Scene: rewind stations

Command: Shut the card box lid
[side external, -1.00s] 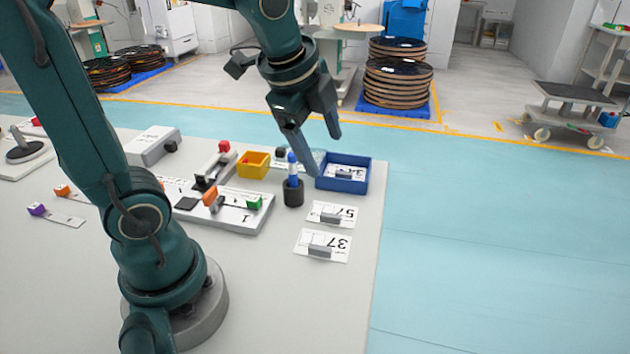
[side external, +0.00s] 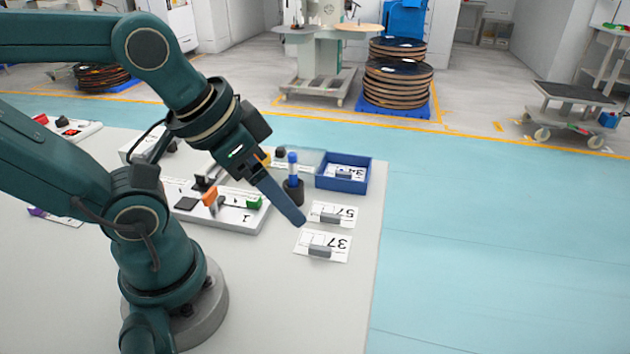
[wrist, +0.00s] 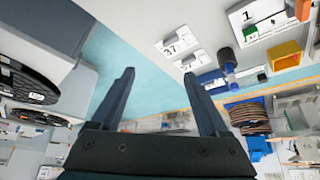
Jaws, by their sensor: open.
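The card box (side external: 358,186) is an open blue tray near the table's far right corner, with a white card and grey block inside. A pale translucent panel (side external: 312,158), seemingly its lid, lies back at its left, partly hidden behind a blue marker. The box also shows in the wrist view (wrist: 213,82), right of my fingers. My gripper (side external: 298,219) is open and empty, pointing down and right, in front of the box in the side view and apart from it. One finger hides the other there; both show spread in the wrist view (wrist: 160,73).
A black holder (side external: 293,192) with the blue marker stands left of the box. Cards 57 (side external: 345,211) and 37 (side external: 338,241) lie in front, with grey blocks. A white station board (side external: 232,216) lies left. The table's right edge is close by.

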